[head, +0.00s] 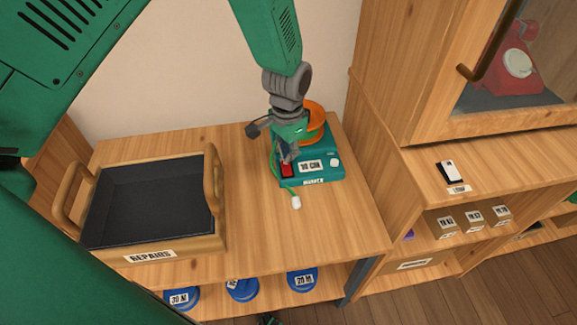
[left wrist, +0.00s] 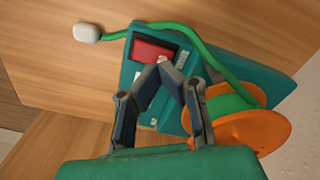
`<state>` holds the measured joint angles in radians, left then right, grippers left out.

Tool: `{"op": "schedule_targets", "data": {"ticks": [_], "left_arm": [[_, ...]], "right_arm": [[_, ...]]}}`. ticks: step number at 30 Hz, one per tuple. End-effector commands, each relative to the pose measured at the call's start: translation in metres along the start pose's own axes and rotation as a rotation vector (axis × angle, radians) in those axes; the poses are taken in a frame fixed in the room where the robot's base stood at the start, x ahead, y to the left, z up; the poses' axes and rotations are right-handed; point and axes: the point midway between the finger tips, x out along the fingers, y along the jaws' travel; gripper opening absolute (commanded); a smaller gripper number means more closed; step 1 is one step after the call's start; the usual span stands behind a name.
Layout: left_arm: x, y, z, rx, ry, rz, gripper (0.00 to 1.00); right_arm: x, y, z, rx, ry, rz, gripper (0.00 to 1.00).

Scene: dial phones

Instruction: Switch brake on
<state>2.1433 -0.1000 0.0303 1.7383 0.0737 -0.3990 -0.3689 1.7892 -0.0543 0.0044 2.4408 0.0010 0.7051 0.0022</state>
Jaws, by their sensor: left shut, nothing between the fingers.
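A teal winder (head: 322,172) with an orange spool (head: 316,112) stands on the wooden table. A red rocker switch (head: 287,171) is set in its left part; I take it for the brake. In the left wrist view the red switch (left wrist: 152,50) lies just beyond the fingertips. My left gripper (head: 288,156) is shut and empty, pointing down over the switch. In the left wrist view its fingertips (left wrist: 162,72) meet at the switch's near edge and partly cover nearby lettering. I cannot tell whether they touch the switch.
A green cord runs from the spool to a white end piece (head: 296,202) on the table. A wooden repairs tray (head: 150,256) stands to the left. Blue round items (head: 242,290) sit on the shelf below. A cabinet (head: 400,90) rises on the right.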

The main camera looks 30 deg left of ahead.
Motion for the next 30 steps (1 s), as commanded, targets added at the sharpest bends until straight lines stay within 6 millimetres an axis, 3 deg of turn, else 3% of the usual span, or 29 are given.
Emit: {"op": "schedule_targets", "data": {"ticks": [30], "left_arm": [[0.016,0.000,0.001,-0.001,-0.001,0.001,0.00]], "right_arm": [[0.006,0.000,0.000,0.000,0.000,0.000,1.00]]}}
